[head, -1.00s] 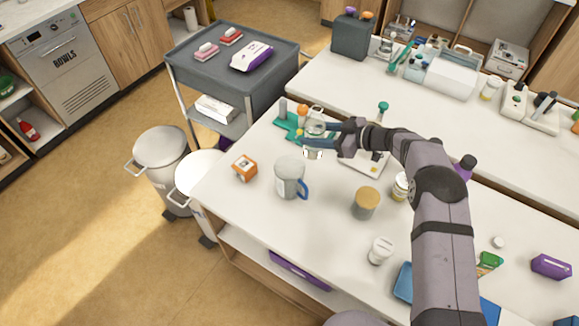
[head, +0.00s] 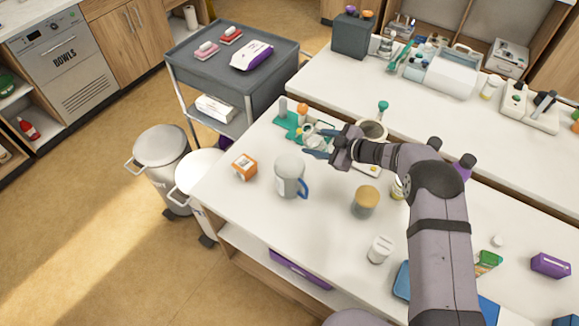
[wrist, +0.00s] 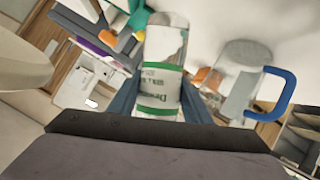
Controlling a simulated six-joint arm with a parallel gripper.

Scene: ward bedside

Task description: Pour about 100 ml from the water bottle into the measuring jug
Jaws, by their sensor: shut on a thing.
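My gripper (head: 320,147) is shut on the clear water bottle (wrist: 163,92), which has a white and green label. In the head view the bottle (head: 309,133) is partly hidden by the fingers and looks tilted, above the table. The measuring jug (head: 288,174), greyish and see-through with a blue handle, stands upright on the table, a little left of and nearer than the gripper. In the wrist view the jug (wrist: 238,75) shows to the right of the bottle, apart from it. I see no water stream. The water levels are too unclear to read.
An orange box (head: 244,167) stands left of the jug, and a tan-lidded jar (head: 366,201) to its right. A green item (head: 287,121) lies behind the bottle. A round pale bowl (head: 373,130) is behind my wrist. The table front near the jug is clear.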

